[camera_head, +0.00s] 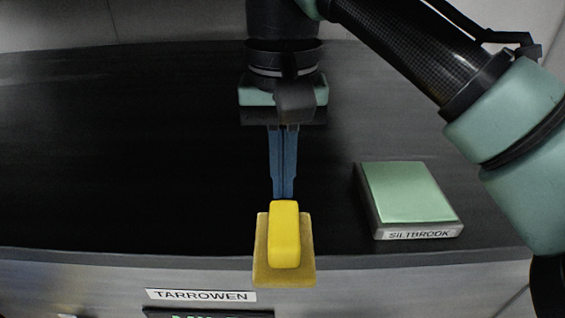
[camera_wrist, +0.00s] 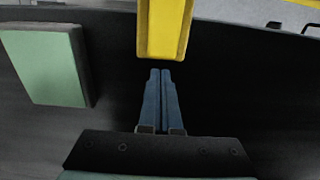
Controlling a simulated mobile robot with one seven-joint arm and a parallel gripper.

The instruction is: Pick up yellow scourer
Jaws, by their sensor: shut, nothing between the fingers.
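The yellow scourer (camera_head: 284,252) has a bright yellow block on a duller yellow flat pad. In the head view it is at the lower middle, by the front edge of the dark worktop. In the wrist view the scourer (camera_wrist: 165,30) is at the top middle, cut off by the frame edge. My gripper (camera_head: 284,195) points down with its blue fingers together and nothing between them. In the wrist view the closed fingertips (camera_wrist: 160,72) stop just short of the scourer's near edge, with a small dark gap between. Whether they touch it in depth I cannot tell.
A green-topped block labelled SILTBROOK (camera_head: 408,198) stands right of the scourer; it also shows in the wrist view (camera_wrist: 45,65) at left. The dark worktop (camera_head: 120,160) is clear on the left.

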